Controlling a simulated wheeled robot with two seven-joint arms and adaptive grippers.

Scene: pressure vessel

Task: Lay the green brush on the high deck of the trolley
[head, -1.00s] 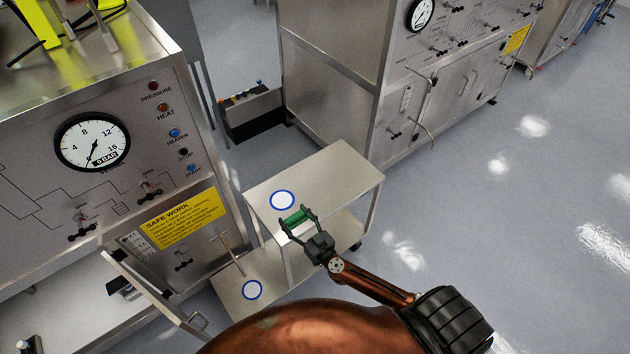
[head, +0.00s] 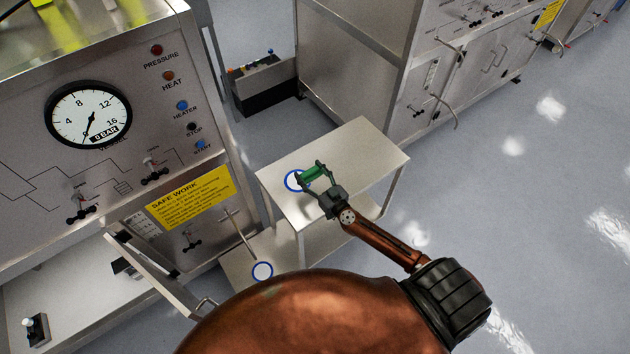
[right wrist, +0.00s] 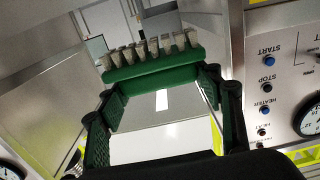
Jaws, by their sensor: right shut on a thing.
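The green brush (head: 314,173) is held between the fingers of my right gripper (head: 316,183), which is shut on it. In the right wrist view the brush (right wrist: 152,68) spans the two fingertips, with its pale bristle tufts at the top of the picture. The trolley's high deck (head: 350,160) is a flat metal plate. My left gripper is not in view.
Another steel cabinet (head: 345,70) stands behind the trolley. Open floor lies at the right.

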